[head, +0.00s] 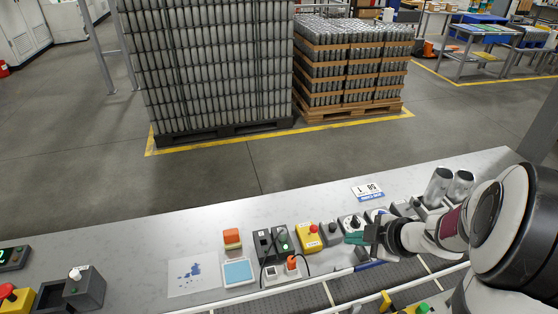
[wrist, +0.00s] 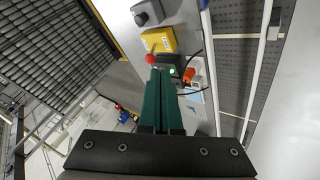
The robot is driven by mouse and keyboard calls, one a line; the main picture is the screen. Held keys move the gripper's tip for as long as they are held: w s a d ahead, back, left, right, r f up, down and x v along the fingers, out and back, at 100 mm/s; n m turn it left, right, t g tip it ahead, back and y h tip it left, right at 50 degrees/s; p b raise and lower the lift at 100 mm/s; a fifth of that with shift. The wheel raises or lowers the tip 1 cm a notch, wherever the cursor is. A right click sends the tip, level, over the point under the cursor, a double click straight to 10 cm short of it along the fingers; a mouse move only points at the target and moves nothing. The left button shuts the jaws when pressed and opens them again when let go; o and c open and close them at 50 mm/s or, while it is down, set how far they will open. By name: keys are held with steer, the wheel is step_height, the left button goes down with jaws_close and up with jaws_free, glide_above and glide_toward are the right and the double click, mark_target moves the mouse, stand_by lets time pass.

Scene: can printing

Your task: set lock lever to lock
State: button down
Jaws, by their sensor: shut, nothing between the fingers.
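My gripper (head: 354,238) has green fingers, shut and empty, above the row of control boxes on the counter. A grey box with a black knob (head: 331,228) and a dial box (head: 351,222) sit just behind the fingers in the head view. A grey box with a white-tipped handle (head: 76,273) stands at the far left. I cannot tell which of these is the lock lever; no lock label is readable.
Cans (head: 437,187) stand at the right. A conveyor (head: 360,283) runs in front.

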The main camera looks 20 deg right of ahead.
mark_target(312, 231)
steer(key=shift+s+a+f+n+g+y, duration=0.25)
steer(key=shift+s+a+f+n+y, duration=0.15)
steer(key=shift+s, duration=0.1)
steer(key=shift+s+a+f+n+g+y, duration=0.3)
steer(key=shift+s+y, duration=0.1)
steer(key=shift+s, duration=0.1)
steer(key=x, duration=1)
steer(key=shift+w, duration=0.2)
steer(key=w, duration=0.2)
steer(key=w+r, duration=0.1)
steer(key=shift+w+d, duration=0.4)
steer(key=shift+r, duration=0.1)
